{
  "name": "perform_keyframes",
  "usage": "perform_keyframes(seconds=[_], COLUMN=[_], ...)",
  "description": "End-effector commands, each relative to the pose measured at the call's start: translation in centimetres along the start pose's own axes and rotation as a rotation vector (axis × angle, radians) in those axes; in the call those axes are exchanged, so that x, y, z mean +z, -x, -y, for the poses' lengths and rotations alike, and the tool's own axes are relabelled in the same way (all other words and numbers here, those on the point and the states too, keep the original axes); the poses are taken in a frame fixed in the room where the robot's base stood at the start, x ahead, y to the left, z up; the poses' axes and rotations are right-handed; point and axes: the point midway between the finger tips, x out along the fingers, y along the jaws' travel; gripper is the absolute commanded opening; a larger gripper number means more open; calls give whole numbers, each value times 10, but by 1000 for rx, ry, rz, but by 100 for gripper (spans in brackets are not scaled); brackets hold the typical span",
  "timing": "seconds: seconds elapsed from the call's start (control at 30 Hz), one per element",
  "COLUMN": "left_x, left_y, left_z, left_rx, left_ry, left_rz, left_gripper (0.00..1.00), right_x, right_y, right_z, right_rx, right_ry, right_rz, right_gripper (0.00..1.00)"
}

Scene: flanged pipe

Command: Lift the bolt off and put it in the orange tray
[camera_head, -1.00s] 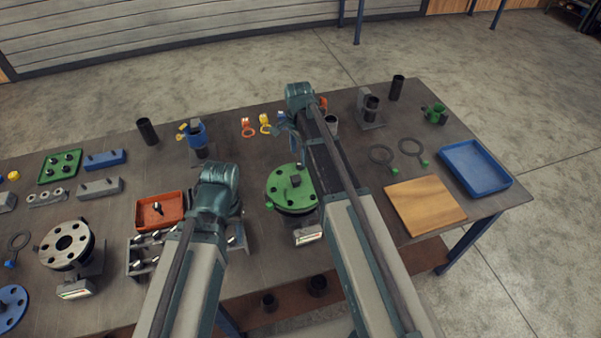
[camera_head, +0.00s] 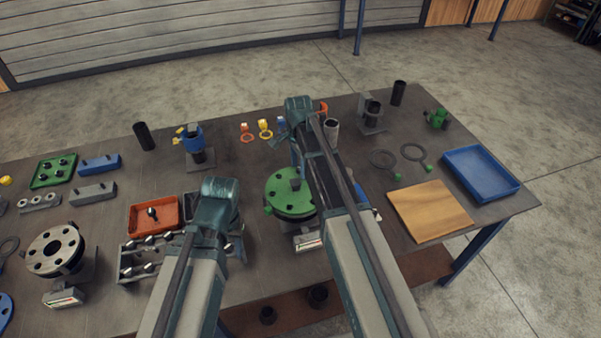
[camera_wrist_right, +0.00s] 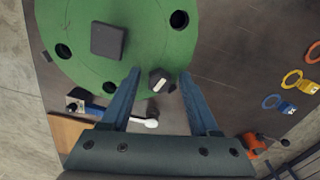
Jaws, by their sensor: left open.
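The green flange (camera_head: 286,195) stands right of centre in the head view. In the right wrist view the green flange (camera_wrist_right: 70,30) carries a dark square block (camera_wrist_right: 107,40) and several holes. A dark bolt head (camera_wrist_right: 160,78) sits at its rim, between the fingertips. My right gripper (camera_wrist_right: 157,88) is open around the bolt, with a gap on both sides. The orange tray (camera_head: 137,229) is at left in the head view, with a dark-headed bolt (camera_head: 152,213) in it. My left gripper (camera_head: 216,205) is beside the tray; its fingertips are mostly hidden by its wrist.
A rack of bolts (camera_head: 140,258) stands in front of the orange tray. A pale flange (camera_head: 54,250) is further left. A wooden board (camera_head: 430,210) and a blue tray (camera_head: 481,172) lie at right.

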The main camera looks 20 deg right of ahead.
Motion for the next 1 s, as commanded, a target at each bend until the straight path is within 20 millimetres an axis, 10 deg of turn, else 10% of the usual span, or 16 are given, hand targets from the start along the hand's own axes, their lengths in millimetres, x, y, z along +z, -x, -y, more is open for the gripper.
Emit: perform_keyframes(seconds=[0.3, 1.0], left_x=[0, 1], left_y=[0, 18], left_z=[0, 2], left_rx=[0, 0], left_ry=[0, 0], left_rz=[0, 0], left_gripper=[50, 50], right_x=[0, 0], right_y=[0, 18], right_z=[0, 0], right_rx=[0, 0], right_ry=[0, 0], right_rz=[0, 0], right_gripper=[2, 0])
